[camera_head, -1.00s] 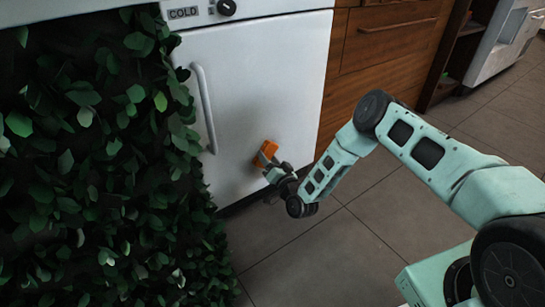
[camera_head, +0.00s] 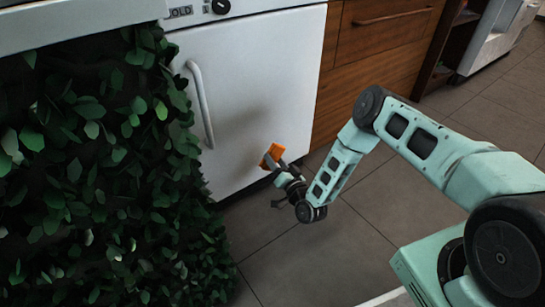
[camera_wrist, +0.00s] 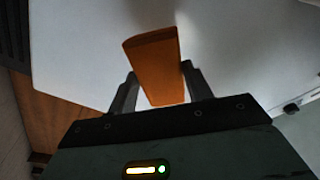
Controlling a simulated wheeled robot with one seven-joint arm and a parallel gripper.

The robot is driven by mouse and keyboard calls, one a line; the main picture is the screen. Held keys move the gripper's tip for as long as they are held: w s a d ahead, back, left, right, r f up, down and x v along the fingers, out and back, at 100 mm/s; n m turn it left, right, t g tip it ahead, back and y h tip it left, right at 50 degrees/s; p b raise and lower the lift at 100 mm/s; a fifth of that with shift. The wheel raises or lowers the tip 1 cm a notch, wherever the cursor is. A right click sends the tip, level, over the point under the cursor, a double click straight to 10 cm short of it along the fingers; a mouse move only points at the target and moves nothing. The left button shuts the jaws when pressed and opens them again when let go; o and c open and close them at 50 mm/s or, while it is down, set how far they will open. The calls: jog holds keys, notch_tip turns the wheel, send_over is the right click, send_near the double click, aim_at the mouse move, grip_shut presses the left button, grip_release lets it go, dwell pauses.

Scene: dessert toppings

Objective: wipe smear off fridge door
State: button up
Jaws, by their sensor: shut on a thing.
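The white fridge door (camera_head: 245,90) fills the middle of the head view, with a vertical handle (camera_head: 203,105) on its left side. My gripper (camera_head: 276,165) is at the lower right of the door, shut on an orange block-like wiper (camera_head: 270,155). In the wrist view the orange wiper (camera_wrist: 155,68) stands between my two fingers, with the white door (camera_wrist: 85,50) beyond it. The wiper is at or very near the door; I cannot tell if it touches. A faint darker patch shows on the door near the wiper; I cannot tell whether it is smear or shadow.
A leafy green hedge (camera_head: 90,160) stands left of the fridge, close to the handle. Wooden drawers (camera_head: 375,60) are to the right. The tiled floor (camera_head: 300,255) in front of the door is open. A counter edge (camera_head: 80,25) crosses the upper left.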

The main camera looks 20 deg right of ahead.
jog(key=shift+s, duration=0.1)
jog(key=shift+d+p+v, duration=0.2)
jog(key=shift+p+v, duration=0.55)
jog(key=shift+v, duration=0.65)
jog(key=shift+r, duration=0.1)
